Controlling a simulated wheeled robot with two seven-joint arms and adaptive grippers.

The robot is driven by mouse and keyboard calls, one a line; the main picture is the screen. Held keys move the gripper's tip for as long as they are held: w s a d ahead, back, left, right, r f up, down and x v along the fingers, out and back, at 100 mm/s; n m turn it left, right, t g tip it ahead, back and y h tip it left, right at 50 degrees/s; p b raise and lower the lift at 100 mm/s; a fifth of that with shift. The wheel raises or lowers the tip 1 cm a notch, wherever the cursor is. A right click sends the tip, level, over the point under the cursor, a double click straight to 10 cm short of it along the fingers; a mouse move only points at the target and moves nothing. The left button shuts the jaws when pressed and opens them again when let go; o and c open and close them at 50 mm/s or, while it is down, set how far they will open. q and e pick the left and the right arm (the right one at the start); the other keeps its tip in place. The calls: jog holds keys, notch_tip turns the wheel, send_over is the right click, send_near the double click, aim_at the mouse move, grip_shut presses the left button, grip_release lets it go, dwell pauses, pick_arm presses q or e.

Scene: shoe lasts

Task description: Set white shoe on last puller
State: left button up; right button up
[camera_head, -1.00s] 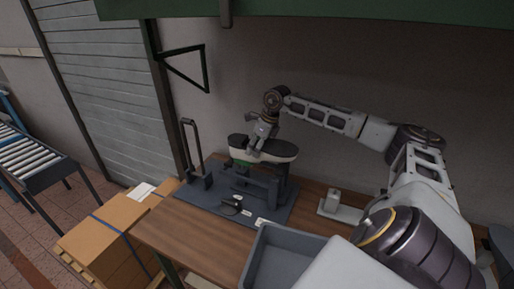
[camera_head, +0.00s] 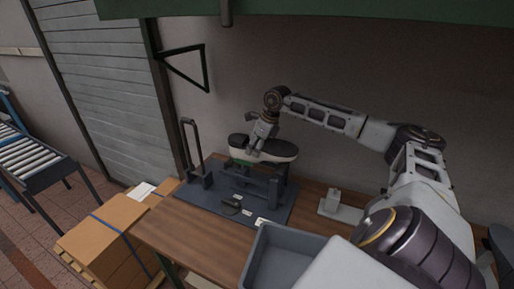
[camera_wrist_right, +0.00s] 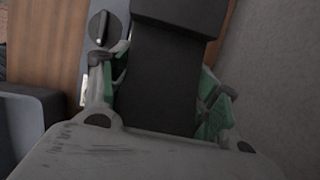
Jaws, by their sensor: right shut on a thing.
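The white shoe (camera_head: 280,157) is sole up, with its dark sole on top and a bit of green below it. It is over the last puller, a dark blue-grey base plate (camera_head: 207,205) with a post stand (camera_head: 273,188) and an upright lever handle (camera_head: 190,145). My right gripper (camera_head: 257,143) is shut on the shoe from above. In the right wrist view, the dark sole (camera_wrist_right: 165,75) runs between the fingers, with green parts at both sides. I cannot tell whether the shoe touches the stand. My left gripper is not in view.
A grey bin (camera_head: 275,262) is at the table's front right. A small pale fixture (camera_head: 335,205) stands behind it. The wooden table (camera_head: 185,238) is bare at the front left. A wall is close behind, and cardboard boxes (camera_head: 100,232) stand at the left.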

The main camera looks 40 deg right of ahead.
jog(key=shift+f+b, duration=1.2)
jog(key=shift+f, duration=0.4)
dwell(1.6)
jog(key=o, duration=1.6)
jog(key=shift+o, duration=1.2)
jog(key=shift+f, duration=0.1)
jog(key=shift+r, duration=0.25)
jog(key=shift+r+p, duration=2.75)
jog(key=shift+r, duration=1.05)
